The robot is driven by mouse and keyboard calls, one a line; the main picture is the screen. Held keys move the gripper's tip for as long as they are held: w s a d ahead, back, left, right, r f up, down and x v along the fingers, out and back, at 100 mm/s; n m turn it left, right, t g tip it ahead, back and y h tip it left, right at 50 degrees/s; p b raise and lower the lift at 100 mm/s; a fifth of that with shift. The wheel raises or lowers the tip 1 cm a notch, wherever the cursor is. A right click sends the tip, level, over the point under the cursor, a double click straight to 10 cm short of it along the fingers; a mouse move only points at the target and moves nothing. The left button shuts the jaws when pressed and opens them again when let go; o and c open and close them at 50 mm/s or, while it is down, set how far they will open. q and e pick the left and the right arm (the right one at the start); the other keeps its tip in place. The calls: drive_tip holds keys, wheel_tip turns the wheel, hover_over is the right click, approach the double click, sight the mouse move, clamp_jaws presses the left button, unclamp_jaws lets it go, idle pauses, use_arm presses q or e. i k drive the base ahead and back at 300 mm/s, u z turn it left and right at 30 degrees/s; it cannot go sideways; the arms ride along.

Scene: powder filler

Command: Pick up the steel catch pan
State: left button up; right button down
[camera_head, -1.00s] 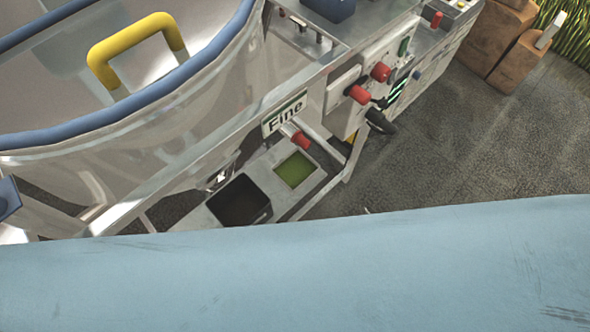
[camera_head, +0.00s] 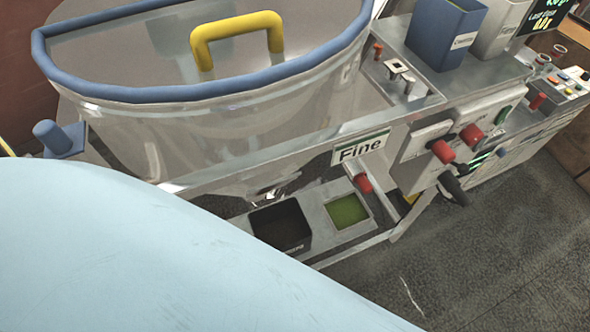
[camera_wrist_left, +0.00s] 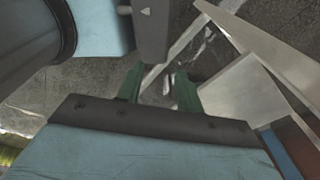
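I cannot surely tell a steel catch pan in either view. Under the "Fine" sign in the head view, a low metal shelf (camera_head: 317,216) carries a dark, square, open-topped box (camera_head: 281,226) and, to its right, a green-filled square recess (camera_head: 347,211). My left gripper (camera_wrist_left: 158,88) shows in the left wrist view with its two green fingers apart and nothing seen held between them. Grey floor and a pale metal bar show behind the fingers. Neither gripper shows in the head view; my light blue arm link covers its lower left.
A large clear vessel (camera_head: 200,135) with a blue rim and yellow handle (camera_head: 237,24) stands above the shelf. Red knobs (camera_head: 441,151) stick out to the right. A blue bin (camera_head: 445,35) is on the upper deck. Bare floor (camera_head: 470,265) lies at lower right.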

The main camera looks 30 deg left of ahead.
sight(348, 211)
drive_tip(key=z, duration=0.05)
drive_tip(key=k, duration=0.7)
drive_tip(key=u, duration=0.85)
